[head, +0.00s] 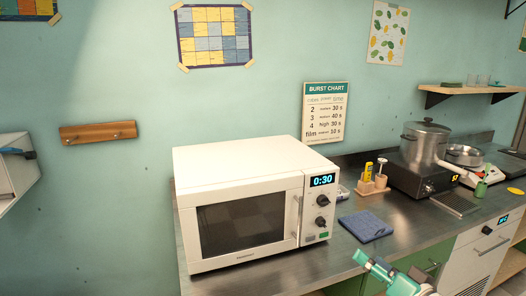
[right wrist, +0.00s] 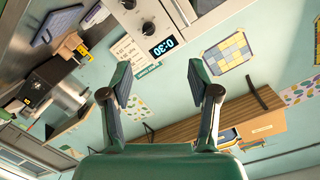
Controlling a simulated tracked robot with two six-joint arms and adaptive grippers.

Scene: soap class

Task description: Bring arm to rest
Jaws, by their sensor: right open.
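My right gripper (head: 365,264) enters at the bottom of the head view, green with dark fingers, in front of the counter (head: 330,271) edge and below the blue cloth (head: 366,226). In the right wrist view its two fingers (right wrist: 158,72) are spread wide with nothing between them. It touches no object that I can see. Most of the right arm is out of the head view. My left gripper is not in view.
A white microwave (head: 243,166) with its door shut and display at 0:30 stands on the counter. Right of it are a wooden holder (head: 372,187), a steel pot (head: 424,143) on a dark appliance, and a pan (head: 465,155). A wall shelf (head: 470,90) hangs above.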

